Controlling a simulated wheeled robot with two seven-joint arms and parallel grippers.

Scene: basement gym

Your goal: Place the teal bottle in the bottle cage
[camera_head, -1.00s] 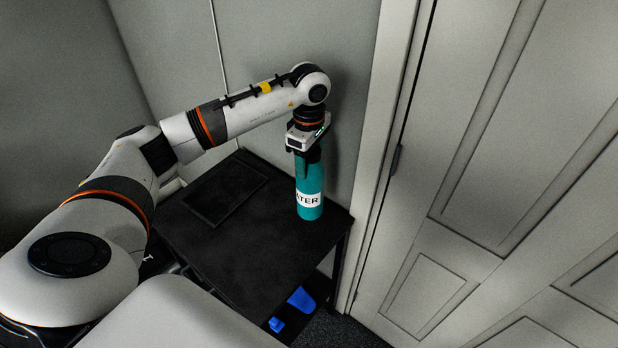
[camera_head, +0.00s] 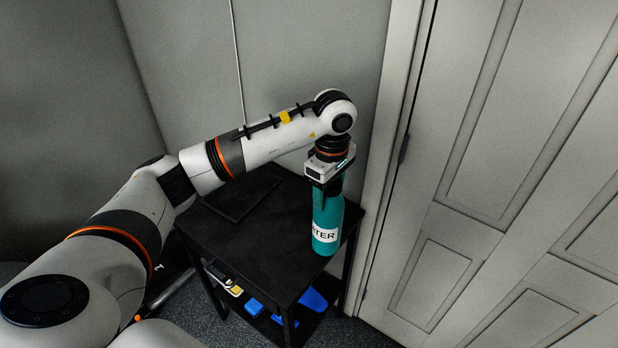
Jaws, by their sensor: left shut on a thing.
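The teal bottle (camera_head: 327,218), with a white label whose visible letters read "TER", is upright at the right end of a black table (camera_head: 250,240). My left gripper (camera_head: 325,187) points down from above and is shut on the bottle's top, hiding its neck. The bottle's base shows close to the table's right edge. I cannot tell whether it rests on the top or hangs just above it. I see no bottle cage in this view. My right gripper is not in view.
A flat dark panel or tray (camera_head: 240,196) is on the table's left part. Blue items (camera_head: 313,300) and a yellow-and-white item (camera_head: 235,290) are on a shelf below. A grey wall stands behind, with a panelled door (camera_head: 500,150) to the right. The middle of the tabletop is clear.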

